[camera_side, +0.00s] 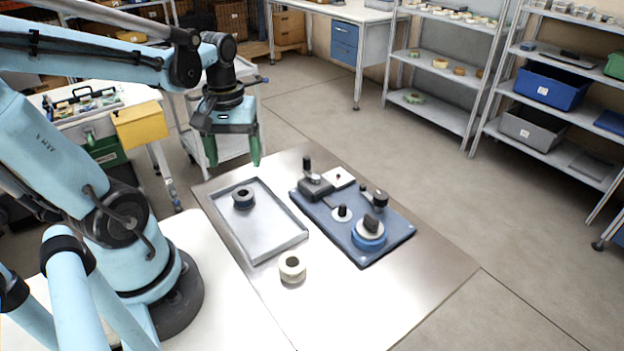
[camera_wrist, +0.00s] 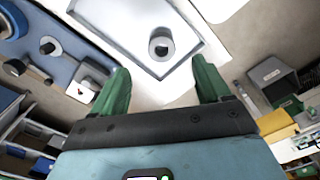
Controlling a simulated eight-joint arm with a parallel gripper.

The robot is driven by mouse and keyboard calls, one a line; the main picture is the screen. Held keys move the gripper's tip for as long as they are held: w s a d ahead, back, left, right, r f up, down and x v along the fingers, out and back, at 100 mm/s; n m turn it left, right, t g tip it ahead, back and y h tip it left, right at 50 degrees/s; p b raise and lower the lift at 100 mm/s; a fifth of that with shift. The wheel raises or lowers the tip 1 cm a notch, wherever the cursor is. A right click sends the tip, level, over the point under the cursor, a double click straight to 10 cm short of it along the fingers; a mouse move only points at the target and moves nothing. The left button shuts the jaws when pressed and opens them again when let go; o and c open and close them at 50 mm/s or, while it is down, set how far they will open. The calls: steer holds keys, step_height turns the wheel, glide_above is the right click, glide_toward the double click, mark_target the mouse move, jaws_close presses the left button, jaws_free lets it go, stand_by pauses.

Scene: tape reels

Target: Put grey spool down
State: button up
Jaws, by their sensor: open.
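The grey spool (camera_side: 243,198) stands flat in the far part of the shallow metal tray (camera_side: 283,245). The wrist view also shows the spool (camera_wrist: 161,44) in the tray (camera_wrist: 105,13), with a dark hole at its centre. My gripper (camera_side: 232,152) is open above the tray's far end, its green fingers pointing down. In the wrist view the gripper (camera_wrist: 161,76) has nothing between its fingers, and the spool lies beyond the fingertips, apart from them.
A cream spool (camera_side: 292,268) stands on the metal table (camera_side: 420,280) by the tray's near corner. Right of the tray, a blue board (camera_side: 397,222) carries black upright parts and a blue reel (camera_side: 368,238). The table's near right part is clear.

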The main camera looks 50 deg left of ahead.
steer(key=w+d+r+m+t, duration=0.3)
steer(key=w+d+m+t, duration=0.3)
steer(key=d+m, duration=0.4)
steer(key=shift+w+d+m+t, duration=0.4)
steer(key=shift+d+t, duration=0.2)
steer(key=shift+d, duration=0.3)
stand_by(0.4)
